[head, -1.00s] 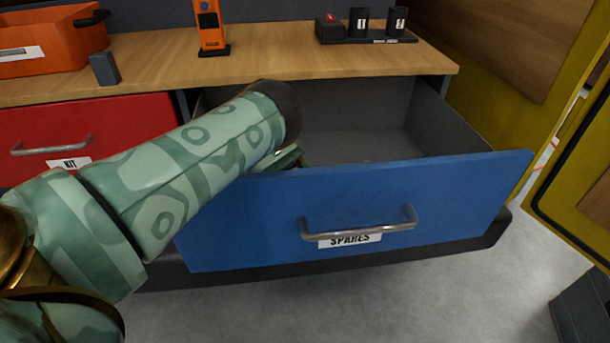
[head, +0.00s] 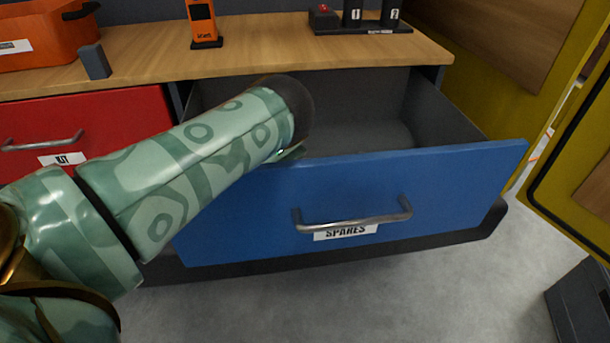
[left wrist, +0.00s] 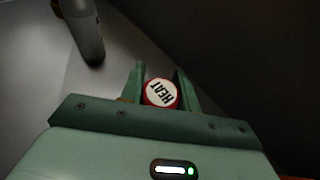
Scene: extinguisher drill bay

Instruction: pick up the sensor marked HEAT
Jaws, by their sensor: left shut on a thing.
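The sensor marked HEAT (left wrist: 161,93), with a round white face and a red rim, shows in the left wrist view between the two green fingers of my left gripper (left wrist: 160,85). The gripper is shut on it. In the head view my left arm reaches over the front of the open blue SPARES drawer (head: 350,195). The gripper's fingers and the sensor are hidden there behind the arm and the drawer front. My right gripper is not in view.
A grey cylinder (left wrist: 82,28) lies near the gripper in the left wrist view. The red KIT drawer (head: 90,125) is to the left. The wooden worktop (head: 270,50) above holds an orange bin (head: 50,45), an orange device (head: 203,22) and a dark rack (head: 365,28).

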